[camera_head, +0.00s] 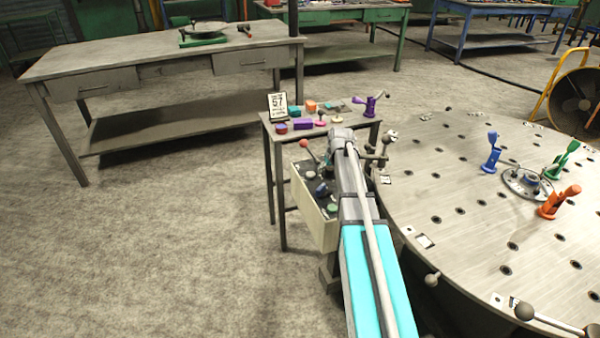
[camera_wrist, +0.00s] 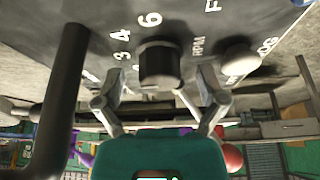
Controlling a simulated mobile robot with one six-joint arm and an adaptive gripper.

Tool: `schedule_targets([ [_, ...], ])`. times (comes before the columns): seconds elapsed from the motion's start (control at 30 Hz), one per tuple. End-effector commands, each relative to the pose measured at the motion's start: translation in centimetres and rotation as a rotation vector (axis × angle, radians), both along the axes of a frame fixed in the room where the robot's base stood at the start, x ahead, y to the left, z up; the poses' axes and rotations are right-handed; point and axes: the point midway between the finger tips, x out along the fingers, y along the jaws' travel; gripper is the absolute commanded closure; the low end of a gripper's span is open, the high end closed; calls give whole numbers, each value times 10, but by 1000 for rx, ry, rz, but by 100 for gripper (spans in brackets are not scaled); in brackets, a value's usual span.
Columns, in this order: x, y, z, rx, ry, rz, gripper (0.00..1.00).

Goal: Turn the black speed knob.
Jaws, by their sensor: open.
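The black speed knob (camera_wrist: 160,64) stands on a dark control panel (camera_wrist: 195,22) with white numerals and "RPM" lettering around it in the wrist view. My gripper (camera_wrist: 158,88) is open, with one grey finger on each side of the knob. Gaps show between the fingers and the knob, and I cannot tell how deep the fingers reach. In the head view the panel tops a cream control box (camera_head: 311,208), and my arm hides much of it. I cannot make out the knob there.
A grey round knob (camera_wrist: 240,60) sits close to the right finger. A thick dark bar (camera_wrist: 65,95) stands at the left. A red-ball lever (camera_head: 304,144) rises from the box. A small table (camera_head: 268,117) with coloured parts is behind, and a large round metal table (camera_head: 455,215) is at right.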

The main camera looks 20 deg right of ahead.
Motion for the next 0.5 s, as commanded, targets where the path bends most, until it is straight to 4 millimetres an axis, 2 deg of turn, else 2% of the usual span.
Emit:
schedule_targets([
  [0.17, 0, 0, 0, 3, -1, 101, 10],
  [0.5, -12, 0, 33, 0, -1, 112, 10],
])
